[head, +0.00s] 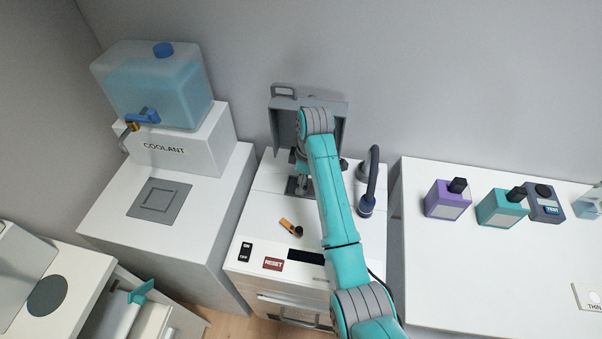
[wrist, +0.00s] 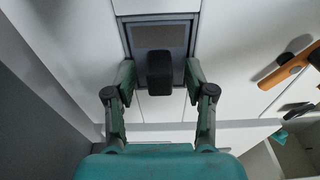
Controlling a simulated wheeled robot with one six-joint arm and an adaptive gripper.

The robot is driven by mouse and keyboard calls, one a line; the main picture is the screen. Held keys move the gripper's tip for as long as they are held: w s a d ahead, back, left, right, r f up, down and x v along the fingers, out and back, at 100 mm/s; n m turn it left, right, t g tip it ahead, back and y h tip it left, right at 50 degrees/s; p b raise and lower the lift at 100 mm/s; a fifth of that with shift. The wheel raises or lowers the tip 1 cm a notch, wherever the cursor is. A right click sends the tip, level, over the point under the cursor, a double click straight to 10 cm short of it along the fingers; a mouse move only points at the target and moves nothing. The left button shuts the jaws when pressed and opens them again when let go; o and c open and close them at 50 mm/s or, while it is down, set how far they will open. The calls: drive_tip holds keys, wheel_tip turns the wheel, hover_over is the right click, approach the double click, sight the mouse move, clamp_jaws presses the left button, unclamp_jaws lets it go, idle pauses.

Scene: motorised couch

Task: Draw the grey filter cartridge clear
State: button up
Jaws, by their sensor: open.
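The grey filter cartridge appears to sit in a dark-framed recess in the top of the middle white unit. In the wrist view its grey face (wrist: 160,37) shows inside the frame, and a dark block, seemingly its grip (wrist: 159,72), stands up toward me. My gripper (wrist: 160,78) is open, with one finger on each side of the dark block and a visible gap on both sides. In the head view my gripper (head: 301,178) points down over the recess (head: 293,187), and my arm and fingers hide most of the cartridge.
A grey hinged cover (head: 284,121) stands raised behind my gripper. A dark hose (head: 373,175) arches to the right. An orange-handled tool (head: 289,226) lies in front, beyond the RESET label (head: 273,264). A coolant tank (head: 155,88) stands left; coloured bottles (head: 447,198) stand right.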

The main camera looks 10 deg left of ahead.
clamp_jaws()
unclamp_jaws()
idle(0.4)
